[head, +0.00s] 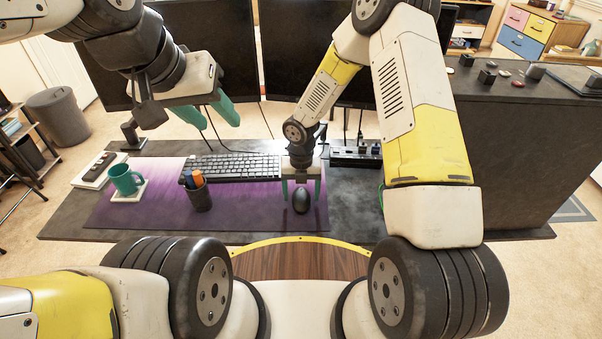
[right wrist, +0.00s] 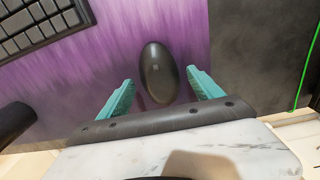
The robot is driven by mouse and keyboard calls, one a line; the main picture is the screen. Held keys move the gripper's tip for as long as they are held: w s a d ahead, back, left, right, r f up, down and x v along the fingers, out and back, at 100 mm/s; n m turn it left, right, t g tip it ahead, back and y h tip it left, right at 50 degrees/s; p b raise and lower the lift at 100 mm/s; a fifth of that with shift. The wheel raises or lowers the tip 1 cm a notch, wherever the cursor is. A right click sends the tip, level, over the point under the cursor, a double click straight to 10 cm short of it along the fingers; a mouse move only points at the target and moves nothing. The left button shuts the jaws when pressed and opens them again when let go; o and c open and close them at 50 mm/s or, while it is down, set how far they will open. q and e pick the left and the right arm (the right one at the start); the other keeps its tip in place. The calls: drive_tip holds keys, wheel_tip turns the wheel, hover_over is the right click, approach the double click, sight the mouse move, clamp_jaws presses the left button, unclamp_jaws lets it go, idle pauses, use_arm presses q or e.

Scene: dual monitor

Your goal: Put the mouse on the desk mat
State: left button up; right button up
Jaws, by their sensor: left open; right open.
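The black mouse (head: 301,201) sits on the right end of the purple desk mat (head: 240,215). In the right wrist view the mouse (right wrist: 158,72) lies on the mat (right wrist: 110,60), near the mat's right edge. My right gripper (head: 301,188) is open, with its teal fingers on either side of the mouse's near end. In the right wrist view its fingertips (right wrist: 160,82) stand apart from the mouse with gaps on both sides. My left gripper (head: 215,119) is open and empty, raised at the upper left in front of the left monitor.
A keyboard (head: 230,167) lies on the mat left of the mouse. A pen cup (head: 198,193) stands before it. A green mug (head: 125,180) sits on a coaster at the left. Two monitors (head: 215,50) stand behind. Bare dark desk (head: 345,215) lies right of the mat.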

wheel_tip(320, 180, up, 10)
drive_tip(key=r, duration=0.1)
wheel_tip(320, 180, up, 9)
drive_tip(key=m+t, duration=0.1)
drive_tip(key=m, duration=0.6)
hover_over(301, 194)
drive_tip(key=s+d, duration=0.1)
drive_tip(key=d, duration=0.4)
drive_tip(key=s+d+r+m+t+y, duration=0.1)
drive_tip(key=s+d+r+m, duration=0.3)
drive_tip(key=s+r+m, duration=0.5)
drive_tip(key=s+d+r+m+t+y, duration=0.1)
drive_tip(key=s+d+r+m+t, duration=0.3)
drive_tip(key=s+r+m, duration=0.6)
drive_tip(key=shift+d+r+m, duration=0.2)
drive_tip(key=shift+d+m, duration=0.3)
drive_tip(key=shift+m, duration=4.2)
